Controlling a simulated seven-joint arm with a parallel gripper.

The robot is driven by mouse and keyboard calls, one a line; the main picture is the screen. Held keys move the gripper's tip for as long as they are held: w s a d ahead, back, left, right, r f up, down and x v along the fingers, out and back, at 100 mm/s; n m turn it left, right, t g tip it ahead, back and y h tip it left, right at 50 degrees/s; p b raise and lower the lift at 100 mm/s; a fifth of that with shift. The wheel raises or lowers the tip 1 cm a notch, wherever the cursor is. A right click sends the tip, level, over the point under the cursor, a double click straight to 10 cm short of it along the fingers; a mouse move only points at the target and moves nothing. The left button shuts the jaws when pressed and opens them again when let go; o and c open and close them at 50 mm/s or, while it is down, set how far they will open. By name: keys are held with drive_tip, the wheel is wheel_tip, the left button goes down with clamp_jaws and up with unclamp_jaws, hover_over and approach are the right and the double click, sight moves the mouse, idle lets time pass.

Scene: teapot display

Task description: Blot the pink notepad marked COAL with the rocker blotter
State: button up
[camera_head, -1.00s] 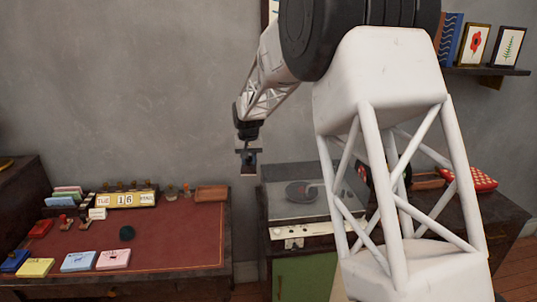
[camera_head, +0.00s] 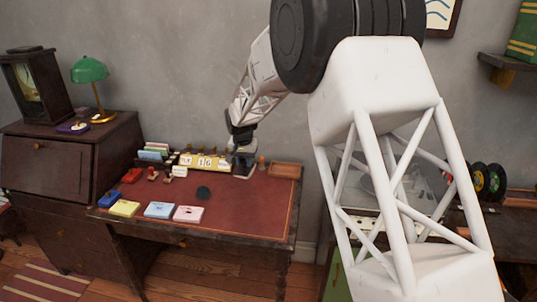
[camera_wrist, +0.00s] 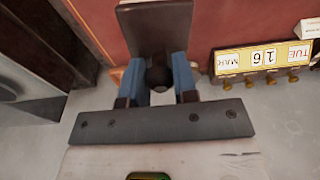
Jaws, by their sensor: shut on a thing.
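The pink notepad (camera_head: 188,214) lies near the front edge of the red-topped desk, at the right end of a row of pads. Its marking is too small to read. My gripper (camera_head: 243,160) is over the back of the desk, beside the calendar and well behind the pad. In the wrist view my gripper (camera_wrist: 158,78) has its blue fingers shut on the round dark knob of the rocker blotter, whose brown body (camera_wrist: 155,28) shows beyond the fingers. The blotter's underside is hidden, and the pink pad is not in the wrist view.
A blue pad (camera_head: 158,209) and a yellow pad (camera_head: 124,208) lie left of the pink one. The calendar (camera_head: 205,162) and a brown tray (camera_head: 285,170) stand at the back. The desk's right front is clear.

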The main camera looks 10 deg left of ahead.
hover_over(187, 215)
drive_tip(key=w, duration=0.1)
wheel_tip(187, 215, down, 6)
drive_tip(key=shift+w+f, duration=0.1)
drive_tip(key=shift+f, duration=0.25)
drive_tip(key=shift+f, duration=2.85)
drive_tip(key=shift+f, duration=0.45)
drive_tip(key=shift+s+t, duration=0.65)
drive_tip(key=shift+t, duration=0.55)
drive_tip(key=shift+w, duration=0.15)
